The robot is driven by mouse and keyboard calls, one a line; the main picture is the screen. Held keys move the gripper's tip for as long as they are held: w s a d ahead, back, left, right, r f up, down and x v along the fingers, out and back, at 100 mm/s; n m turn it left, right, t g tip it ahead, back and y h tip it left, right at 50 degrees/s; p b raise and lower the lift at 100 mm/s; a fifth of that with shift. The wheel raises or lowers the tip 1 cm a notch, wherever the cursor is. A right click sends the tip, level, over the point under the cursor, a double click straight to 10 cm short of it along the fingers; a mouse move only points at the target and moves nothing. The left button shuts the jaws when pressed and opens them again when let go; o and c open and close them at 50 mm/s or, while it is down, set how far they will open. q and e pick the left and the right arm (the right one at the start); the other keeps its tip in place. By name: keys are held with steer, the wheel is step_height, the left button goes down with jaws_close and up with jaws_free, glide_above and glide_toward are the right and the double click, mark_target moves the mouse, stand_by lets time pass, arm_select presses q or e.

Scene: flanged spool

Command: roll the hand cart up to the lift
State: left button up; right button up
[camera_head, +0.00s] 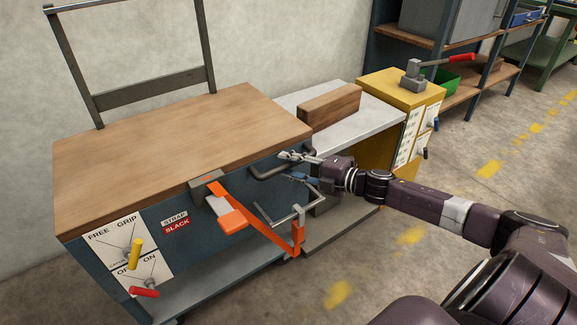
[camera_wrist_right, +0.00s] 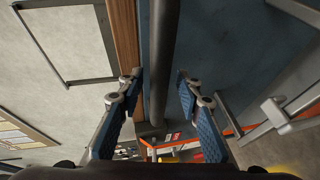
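The hand cart appears to be the blue body (camera_head: 195,240) with a wooden top (camera_head: 180,130). A dark bar handle (camera_head: 268,173) stands out from its right end. My right gripper (camera_head: 291,167) is at this bar. In the right wrist view, the bar (camera_wrist_right: 164,50) runs between the two open fingers of the gripper (camera_wrist_right: 160,80), with gaps visible on both sides. The lift seems to be the yellow cabinet (camera_head: 385,145) with a grey platform (camera_head: 375,122) to the right of the cart. My left gripper is not in view.
An orange strap (camera_head: 262,222) hangs off the cart front beside a "STRAP SLACK" label. Panels there carry a yellow lever (camera_head: 135,254) and a red lever (camera_head: 145,292). A wooden block (camera_head: 330,107) lies on the grey platform.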

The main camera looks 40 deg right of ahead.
steer(key=shift+a, duration=0.15)
steer(key=v, duration=1.2)
stand_by(0.5)
stand_by(0.5)
